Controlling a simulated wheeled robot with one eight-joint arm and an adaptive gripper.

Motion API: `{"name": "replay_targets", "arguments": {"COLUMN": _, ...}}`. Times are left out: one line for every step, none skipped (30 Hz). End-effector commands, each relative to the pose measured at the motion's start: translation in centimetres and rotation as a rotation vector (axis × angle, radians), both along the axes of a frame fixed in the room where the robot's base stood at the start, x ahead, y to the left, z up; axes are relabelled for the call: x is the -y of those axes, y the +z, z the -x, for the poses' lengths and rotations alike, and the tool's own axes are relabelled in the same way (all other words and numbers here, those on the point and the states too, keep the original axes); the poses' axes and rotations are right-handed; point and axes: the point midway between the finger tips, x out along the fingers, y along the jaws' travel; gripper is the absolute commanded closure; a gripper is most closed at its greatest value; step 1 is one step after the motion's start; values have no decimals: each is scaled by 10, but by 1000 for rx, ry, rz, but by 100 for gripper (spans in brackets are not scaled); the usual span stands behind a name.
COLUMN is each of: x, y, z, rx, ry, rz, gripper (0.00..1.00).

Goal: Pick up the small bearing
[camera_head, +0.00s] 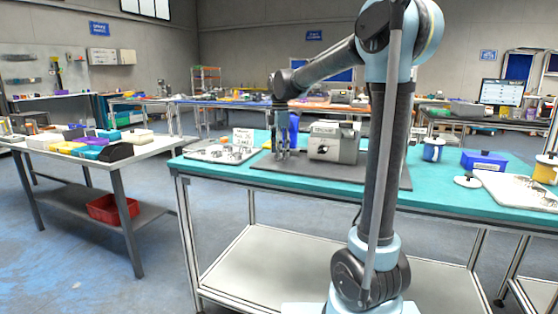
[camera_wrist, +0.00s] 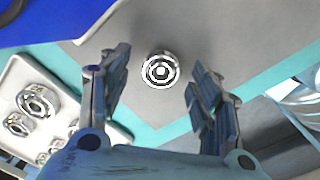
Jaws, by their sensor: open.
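A small round bearing (camera_wrist: 161,70) with a shiny metal rim and dark rings lies on the grey mat (camera_wrist: 205,30) in the wrist view. My gripper (camera_wrist: 157,88) is open, with one finger to each side of the bearing in the picture and nothing held. I cannot tell the height left between the fingertips and the bearing. In the head view my gripper (camera_head: 289,150) points down over the left part of the grey mat (camera_head: 345,175) on the teal table. The bearing cannot be made out there.
A white tray (camera_wrist: 50,75) with several bearings lies to the left; it also shows in the head view (camera_head: 196,155). A grey machine (camera_head: 333,146) stands right of my gripper. A blue box (camera_head: 484,161) stands farther right. Something blue (camera_wrist: 50,18) is at the wrist view's top left.

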Motion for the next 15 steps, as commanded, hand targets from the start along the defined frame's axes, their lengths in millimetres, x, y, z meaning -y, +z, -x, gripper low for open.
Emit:
{"name": "replay_targets", "arguments": {"x": 0, "y": -5, "z": 0, "rx": 0, "ry": 0, "rz": 0, "gripper": 42}}
{"name": "replay_targets", "arguments": {"x": 0, "y": -7, "z": 0, "rx": 0, "ry": 0, "rz": 0, "gripper": 42}}
{"name": "replay_targets", "arguments": {"x": 0, "y": -9, "z": 0, "rx": 0, "ry": 0, "rz": 0, "gripper": 42}}
{"name": "replay_targets", "arguments": {"x": 0, "y": -10, "z": 0, "rx": 0, "ry": 0, "rz": 0, "gripper": 42}}
{"name": "replay_targets", "arguments": {"x": 0, "y": -10, "z": 0, "rx": 0, "ry": 0, "rz": 0, "gripper": 42}}
{"name": "replay_targets", "arguments": {"x": 0, "y": -11, "z": 0, "rx": 0, "ry": 0, "rz": 0, "gripper": 42}}
{"name": "replay_targets", "arguments": {"x": 0, "y": -11, "z": 0, "rx": 0, "ry": 0, "rz": 0, "gripper": 42}}
{"name": "replay_targets", "arguments": {"x": 0, "y": -11, "z": 0, "rx": 0, "ry": 0, "rz": 0, "gripper": 42}}
{"name": "replay_targets", "arguments": {"x": 0, "y": -11, "z": 0, "rx": 0, "ry": 0, "rz": 0, "gripper": 42}}
{"name": "replay_targets", "arguments": {"x": 0, "y": -11, "z": 0, "rx": 0, "ry": 0, "rz": 0, "gripper": 42}}
{"name": "replay_targets", "arguments": {"x": 0, "y": -11, "z": 0, "rx": 0, "ry": 0, "rz": 0, "gripper": 42}}
{"name": "replay_targets", "arguments": {"x": 0, "y": -11, "z": 0, "rx": 0, "ry": 0, "rz": 0, "gripper": 49}}
{"name": "replay_targets", "arguments": {"x": 0, "y": -11, "z": 0, "rx": 0, "ry": 0, "rz": 0, "gripper": 56}}
{"name": "replay_targets", "arguments": {"x": 0, "y": -11, "z": 0, "rx": 0, "ry": 0, "rz": 0, "gripper": 63}}
{"name": "replay_targets", "arguments": {"x": 0, "y": -11, "z": 0, "rx": 0, "ry": 0, "rz": 0, "gripper": 72}}
